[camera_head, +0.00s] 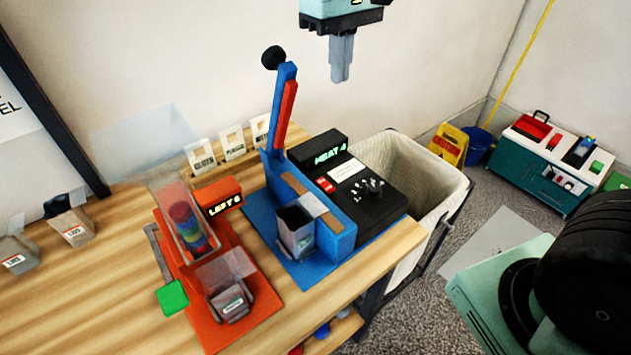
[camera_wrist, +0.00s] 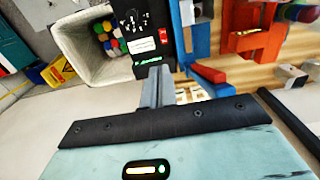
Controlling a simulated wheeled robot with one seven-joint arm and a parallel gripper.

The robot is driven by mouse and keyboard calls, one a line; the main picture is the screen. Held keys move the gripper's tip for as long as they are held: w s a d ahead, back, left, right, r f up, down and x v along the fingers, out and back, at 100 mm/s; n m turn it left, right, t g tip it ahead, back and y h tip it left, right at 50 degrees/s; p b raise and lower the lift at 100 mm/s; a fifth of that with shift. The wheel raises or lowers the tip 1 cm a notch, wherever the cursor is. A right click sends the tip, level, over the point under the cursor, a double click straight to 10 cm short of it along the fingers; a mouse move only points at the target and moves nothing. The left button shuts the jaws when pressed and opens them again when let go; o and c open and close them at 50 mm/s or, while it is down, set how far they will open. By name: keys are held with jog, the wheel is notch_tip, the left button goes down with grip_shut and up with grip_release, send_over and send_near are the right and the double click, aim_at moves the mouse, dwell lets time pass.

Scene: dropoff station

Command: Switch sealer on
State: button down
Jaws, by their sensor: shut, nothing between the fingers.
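The sealer is a blue press (camera_head: 325,225) with a raised blue and red lever (camera_head: 284,110) ending in a black knob. A black control box (camera_head: 385,205) sits at its right. The box has a lit green display reading "HEAT 4" (camera_head: 330,151), a red switch (camera_head: 325,185), a white label and several small knobs. The switch also shows in the wrist view (camera_wrist: 163,36); I cannot tell its position. My gripper (camera_head: 340,79) is shut and empty, pointing down, high above and behind the box. In the wrist view its fingertips (camera_wrist: 155,70) overlap the box's display edge.
A clear pouch (camera_head: 296,230) stands at the press. Left of it is an orange dispenser (camera_head: 222,290) with a lit display and a green pad. A cream bin (camera_head: 428,170) holding coloured pieces stands right of the table. The upright lever is close left of my gripper.

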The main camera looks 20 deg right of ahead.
aim_at(334, 189)
dwell(0.3)
notch_tip(334, 189, down, 24)
jog(key=p, duration=0.2)
jog(key=shift+s+p, duration=0.15)
jog(key=shift+p, duration=0.15)
dwell(0.4)
jog(key=shift+s+f, duration=0.1)
jog(key=shift+f, duration=0.2)
jog(key=shift+r, duration=0.1)
jog(key=shift+w+a+r+p, duration=0.15)
jog(key=shift+w+r+p, duration=0.2)
jog(key=shift+w, duration=0.35)
